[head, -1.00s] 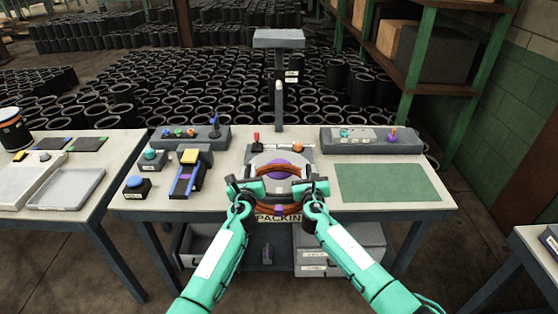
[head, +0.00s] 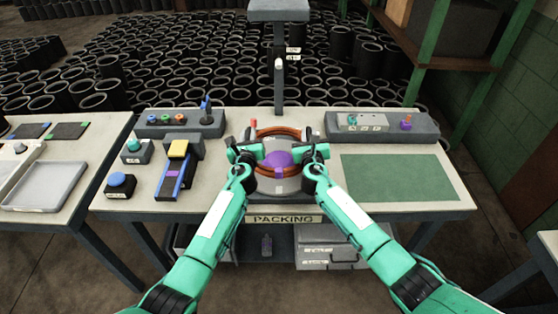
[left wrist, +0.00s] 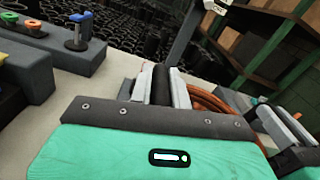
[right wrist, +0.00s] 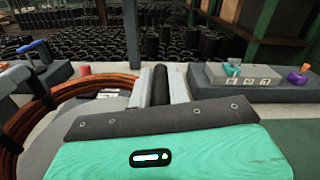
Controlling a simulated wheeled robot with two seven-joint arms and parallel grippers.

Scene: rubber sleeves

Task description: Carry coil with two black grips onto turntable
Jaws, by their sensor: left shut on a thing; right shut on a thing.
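The copper-brown coil (head: 286,131) is held level over the grey turntable (head: 285,184), which has a purple dome (head: 277,159) at its middle. The coil rings the area above the turntable; I cannot tell whether it touches. My left gripper (head: 246,146) is shut on the coil's left black grip, a dark bar that shows between the fingers in the left wrist view (left wrist: 161,84). My right gripper (head: 312,147) is shut on the right black grip, seen between the fingers in the right wrist view (right wrist: 160,85). The coil also shows in the right wrist view (right wrist: 60,98).
A grey post with a flat head (head: 279,12) stands behind the turntable. A control box (head: 380,126) is at the back right and a button box (head: 180,123) at the back left. A blue and yellow device (head: 174,170) stands left. The green mat (head: 398,177) is bare.

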